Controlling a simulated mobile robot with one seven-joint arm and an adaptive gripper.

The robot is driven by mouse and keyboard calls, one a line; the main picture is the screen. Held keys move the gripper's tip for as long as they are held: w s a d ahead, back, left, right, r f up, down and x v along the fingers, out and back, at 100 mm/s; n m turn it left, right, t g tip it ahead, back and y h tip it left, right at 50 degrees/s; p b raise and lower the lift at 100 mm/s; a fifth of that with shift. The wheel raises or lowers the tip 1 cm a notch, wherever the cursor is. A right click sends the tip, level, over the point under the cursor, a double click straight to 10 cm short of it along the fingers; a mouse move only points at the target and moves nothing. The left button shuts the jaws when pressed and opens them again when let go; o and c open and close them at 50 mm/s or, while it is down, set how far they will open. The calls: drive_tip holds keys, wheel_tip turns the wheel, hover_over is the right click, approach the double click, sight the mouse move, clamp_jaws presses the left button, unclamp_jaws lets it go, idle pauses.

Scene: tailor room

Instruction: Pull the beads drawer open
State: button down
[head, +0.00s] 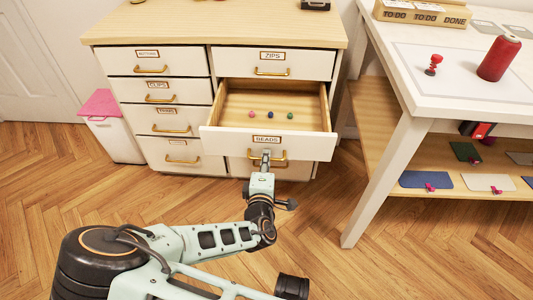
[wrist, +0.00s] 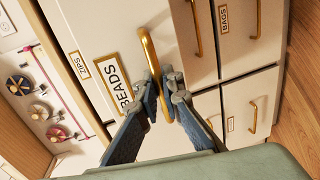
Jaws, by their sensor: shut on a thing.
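The beads drawer (head: 222,139) is pulled out from the cabinet in the head view, its inside showing several small coloured beads (head: 270,113). Its label (wrist: 115,85) reads BEADS in the wrist view. My gripper (wrist: 166,92) is shut on the brass handle (wrist: 150,50) of this drawer, with one finger on each side of the bar. In the head view my gripper (head: 264,163) is at the drawer's front, below the label, and partly hides the handle.
The white cabinet (head: 229,28) has other shut drawers, including ZIPS (head: 310,63) above. A white bin (head: 117,137) with a pink lid stands at its left. A white table (head: 420,75) with a lower shelf stands at the right. Wooden floor is clear in front.

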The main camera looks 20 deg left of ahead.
drive_tip(key=shift+f+v, duration=0.15)
drive_tip(key=shift+v, duration=0.6)
drive_tip(key=shift+f+v, duration=0.15)
drive_tip(key=shift+v, duration=0.6)
drive_tip(key=c, duration=2.4)
unclamp_jaws()
